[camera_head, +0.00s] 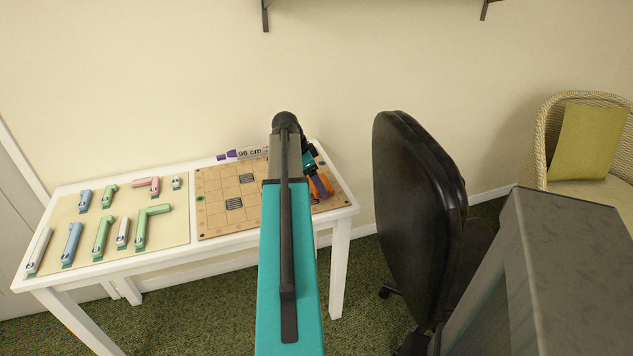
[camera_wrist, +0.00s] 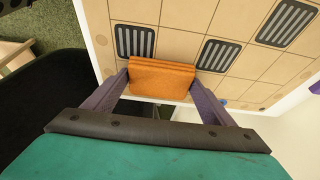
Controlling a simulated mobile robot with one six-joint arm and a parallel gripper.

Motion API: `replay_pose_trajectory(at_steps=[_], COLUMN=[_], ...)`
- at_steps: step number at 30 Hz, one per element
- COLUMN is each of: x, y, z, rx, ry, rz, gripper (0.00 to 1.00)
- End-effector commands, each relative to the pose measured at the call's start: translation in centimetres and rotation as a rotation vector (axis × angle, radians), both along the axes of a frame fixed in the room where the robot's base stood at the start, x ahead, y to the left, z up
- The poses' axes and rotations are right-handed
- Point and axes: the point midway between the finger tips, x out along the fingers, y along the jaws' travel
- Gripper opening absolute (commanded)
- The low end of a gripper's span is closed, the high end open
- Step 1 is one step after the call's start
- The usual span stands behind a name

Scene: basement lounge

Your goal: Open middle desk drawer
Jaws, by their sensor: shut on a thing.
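No desk drawer shows in either view. The only table in sight is a white table (camera_head: 345,210) with a thin top and legs; no drawer front can be made out on it. My gripper (camera_head: 320,188) is over the right end of this table, above the gridded board (camera_head: 215,188). In the wrist view, the purple fingers of my gripper (camera_wrist: 160,84) are shut on an orange block (camera_wrist: 160,75). The block is over the board's edge; I cannot tell whether it touches the board. My arm hides part of the board in the head view.
A tan mat (camera_head: 72,212) with several green, blue, pink and white pieces lies on the table's left. A black office chair (camera_head: 415,210) stands right of the table. A wicker chair (camera_head: 543,140) is farther right.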

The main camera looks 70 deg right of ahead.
Motion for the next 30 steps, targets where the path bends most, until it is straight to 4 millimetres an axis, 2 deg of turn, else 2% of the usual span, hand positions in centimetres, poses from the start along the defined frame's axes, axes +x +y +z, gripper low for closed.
replay_pose_trajectory(at_steps=[1, 4, 20, 30], x=[0.0, 0.0, 0.0, 1.4], y=[0.0, 0.0, 0.0, 0.8], z=[-0.1, 0.0, 0.0, 3.6], rx=[0.000, 0.000, 0.000, -0.002], ry=[0.000, 0.000, 0.000, -0.001], rz=[0.000, 0.000, 0.000, 0.000], gripper=[0.81, 0.96, 0.96, 0.96])
